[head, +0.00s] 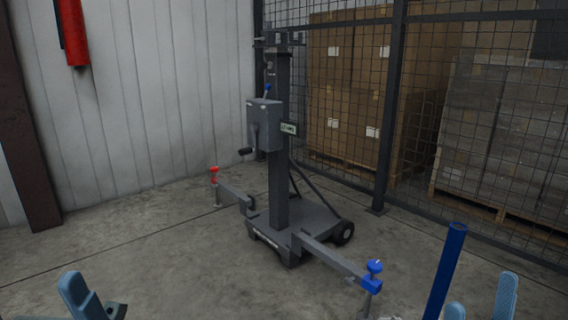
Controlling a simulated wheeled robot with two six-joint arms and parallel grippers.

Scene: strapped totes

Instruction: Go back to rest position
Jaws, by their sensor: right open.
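My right gripper (481,292) is at the bottom right edge, its two light blue fingers apart with nothing seen between them. My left gripper (84,296) is at the bottom left corner; one light blue finger shows clearly and the rest is cut off by the frame, so its opening is unclear. Both grippers are low in the view, apart from the grey wheeled mast lift (280,150) that stands upright on the floor ahead.
The lift's outrigger legs carry a red knob (214,174) and a blue knob (375,267). A dark blue tube (446,268) rises beside my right gripper. Behind a mesh fence (398,90) are stacked cartons (350,60). Concrete floor (150,240) is clear at left.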

